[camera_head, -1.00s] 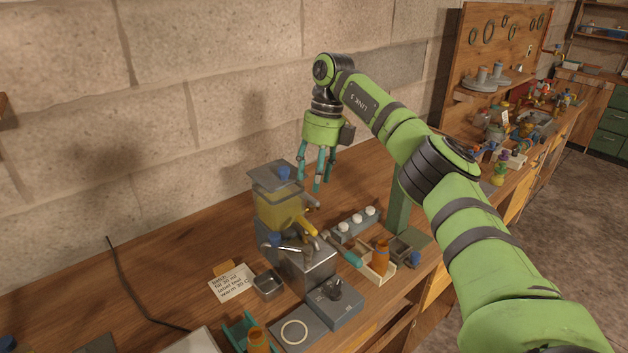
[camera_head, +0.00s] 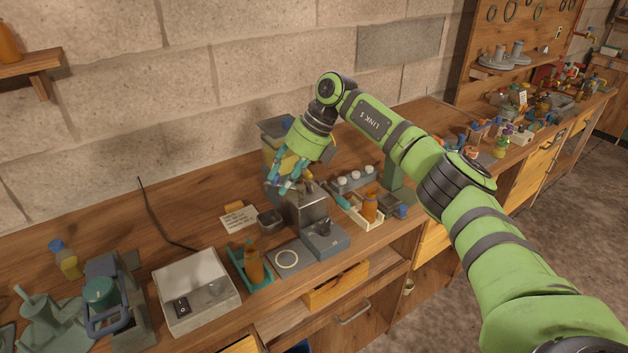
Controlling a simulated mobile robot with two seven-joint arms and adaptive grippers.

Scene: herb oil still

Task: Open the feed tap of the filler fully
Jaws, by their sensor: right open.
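The filler (camera_head: 305,209) stands on the bench against the wall, a grey metal block with a yellow-filled hopper (camera_head: 269,150) above and behind it. My right gripper (camera_head: 283,189) is open, its teal fingers pointing down and left in front of the hopper, just above the metal block. The gripper covers the lower hopper and the area of the feed tap, so the tap's handle and position cannot be made out. Whether the fingers touch the filler cannot be told. My left gripper is not in view.
A grey box with a dark knob (camera_head: 324,238) stands before the filler. A teal tray (camera_head: 247,281) with an amber bottle and a white switch box (camera_head: 196,292) are to the left. A wooden tray with an amber bottle (camera_head: 370,207) and a row of white caps (camera_head: 356,179) are right.

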